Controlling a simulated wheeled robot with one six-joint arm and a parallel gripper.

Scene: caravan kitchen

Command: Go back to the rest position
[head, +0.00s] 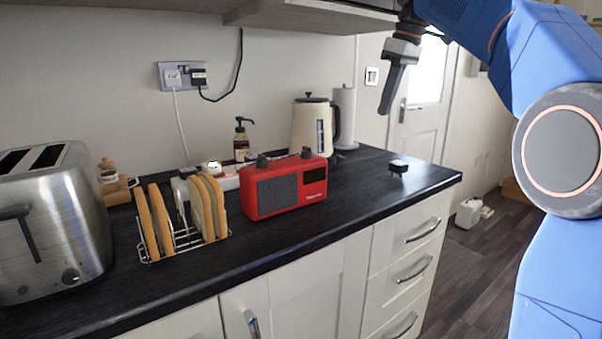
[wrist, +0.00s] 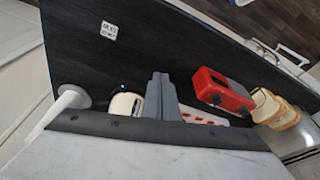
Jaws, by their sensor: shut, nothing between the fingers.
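My gripper (head: 389,90) hangs in the air above the right part of the counter in the head view, fingers pointing down and together. It is shut and empty. In the wrist view my gripper (wrist: 160,88) shows as two grey fingers side by side, in front of the counter. Nothing touches the fingers. My blue arm fills the right side of the head view.
A wall cabinet (head: 310,18) overhangs above.

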